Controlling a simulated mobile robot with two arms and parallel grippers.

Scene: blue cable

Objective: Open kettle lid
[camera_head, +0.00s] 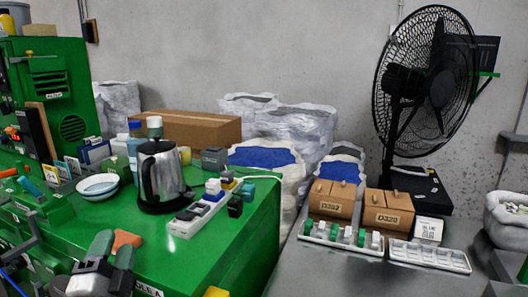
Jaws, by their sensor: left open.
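A steel kettle (162,178) with black trim stands upright on the green worktop (225,245), left of the picture's middle. Its dark lid (155,147) is on top and looks shut. My right gripper is not in view.
A white power strip (198,215) with several plugs lies right of the kettle. A white bowl (97,187) is left of it, and a blue-capped bottle (135,150) stands behind. An orange item (127,240) lies near my left gripper.

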